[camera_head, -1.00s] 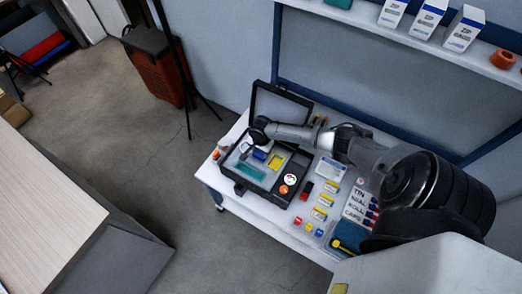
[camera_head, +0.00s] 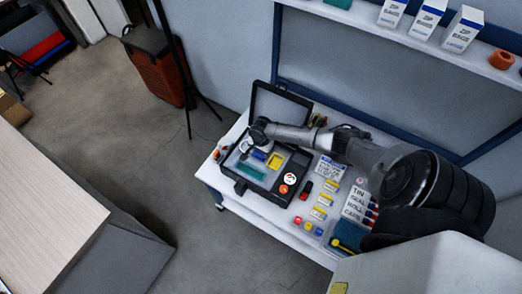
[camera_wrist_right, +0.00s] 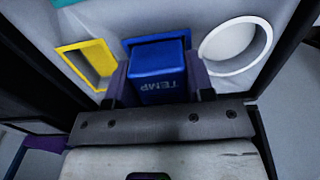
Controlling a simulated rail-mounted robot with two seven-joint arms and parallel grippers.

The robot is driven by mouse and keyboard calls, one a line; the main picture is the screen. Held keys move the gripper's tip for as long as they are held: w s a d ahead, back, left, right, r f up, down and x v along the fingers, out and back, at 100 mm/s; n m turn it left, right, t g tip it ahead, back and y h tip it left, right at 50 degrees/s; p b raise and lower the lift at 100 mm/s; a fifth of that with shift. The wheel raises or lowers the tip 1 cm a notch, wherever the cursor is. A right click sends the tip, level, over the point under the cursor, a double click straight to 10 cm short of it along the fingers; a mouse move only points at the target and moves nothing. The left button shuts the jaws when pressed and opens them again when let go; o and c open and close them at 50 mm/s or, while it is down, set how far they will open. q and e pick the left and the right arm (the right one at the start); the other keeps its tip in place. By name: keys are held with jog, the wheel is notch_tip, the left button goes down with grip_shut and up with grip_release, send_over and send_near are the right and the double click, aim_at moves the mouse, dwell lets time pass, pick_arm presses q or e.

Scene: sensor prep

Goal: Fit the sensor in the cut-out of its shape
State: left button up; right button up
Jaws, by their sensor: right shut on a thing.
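My right gripper (camera_wrist_right: 160,85) is shut on a blue block-shaped sensor (camera_wrist_right: 158,75) marked TEMP. In the right wrist view the sensor is at a blue-rimmed cut-out (camera_wrist_right: 150,39), whose rim shows just beyond it. The sensor covers most of this cut-out, so I cannot tell how deep it sits. My left gripper is not in view.
The case's raised lid (camera_head: 280,108) stands behind my right gripper. On the white table (camera_head: 285,228), several small yellow and red items, a label card (camera_head: 329,169) and a blue bin (camera_head: 346,236) lie right of the case. A shelf (camera_head: 470,53) runs above.

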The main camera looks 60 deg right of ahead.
jog(key=shift+f, duration=0.15)
dwell(0.6)
jog(key=shift+f+p, duration=0.1)
jog(key=shift+p, duration=0.2)
dwell(0.4)
jog(key=o, duration=1.2)
notch_tip(320, 180, up, 2)
jog(key=shift+p, duration=1.15)
notch_tip(320, 180, up, 4)
jog(key=p, duration=0.4)
jog(key=shift+f, duration=0.2)
jog(key=shift+r+p, duration=0.75)
jog(key=shift+p, duration=0.4)
